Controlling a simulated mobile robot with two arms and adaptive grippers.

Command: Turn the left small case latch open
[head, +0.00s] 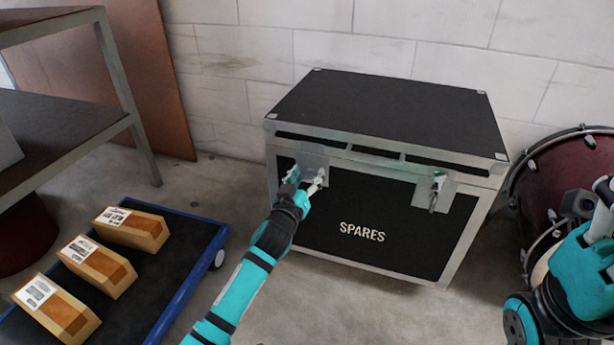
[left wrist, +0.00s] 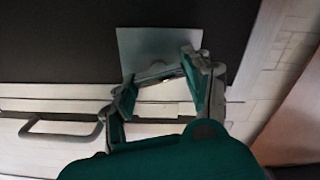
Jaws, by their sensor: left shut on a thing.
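The black "SPARES" case (head: 400,215) with metal edges stands on the floor against the wall. Its left latch plate (head: 316,160) is on the front, just under the lid; it also shows in the left wrist view (left wrist: 135,45). My left gripper (head: 308,180) is at this plate, its fingers closed around the small left latch (left wrist: 160,72). The fingers partly hide the latch, so its exact angle is hard to read. The right latch (head: 437,188) hangs on its own plate, untouched. My right arm (head: 588,270) is at the right edge, its gripper unclear and cut off.
A blue-edged trolley (head: 203,275) with several labelled wooden blocks stands at lower left, beside my left arm. A metal shelf (head: 65,110) is at far left. A dark red drum (head: 560,175) stands right of the case. The floor before the case is clear.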

